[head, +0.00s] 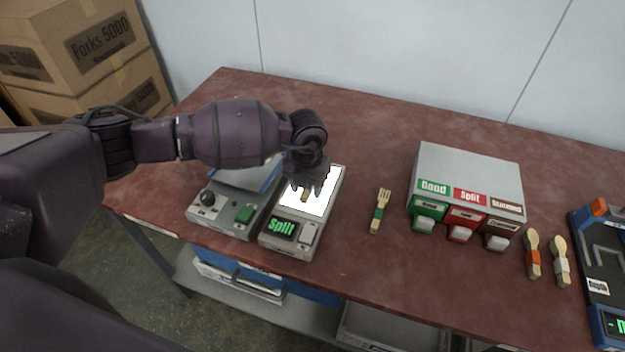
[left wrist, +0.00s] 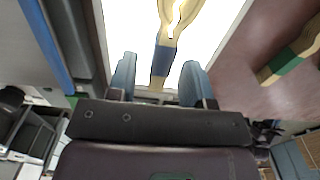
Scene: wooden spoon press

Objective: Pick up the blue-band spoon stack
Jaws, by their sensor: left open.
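The blue-band spoon stack (left wrist: 163,60) lies on a bright lit plate (left wrist: 125,25) in the left wrist view. It is pale wood with a blue band, and a bright gap shows between its parts above the band. In the head view only a bit of its wood (head: 305,195) shows below my gripper. My left gripper (left wrist: 158,82) is open, its two blue-grey fingers on either side of the stack's lower end. In the head view the gripper (head: 306,184) is over the plate and hides most of the stack. I cannot tell whether the fingers touch it. My right gripper is out of view.
The lit device (head: 292,243) displays "Split". A green-band fork stack (head: 379,212), a box with labelled buttons (head: 466,175), an orange-band stack (head: 533,255) and a white-band stack (head: 560,262) are to the right.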

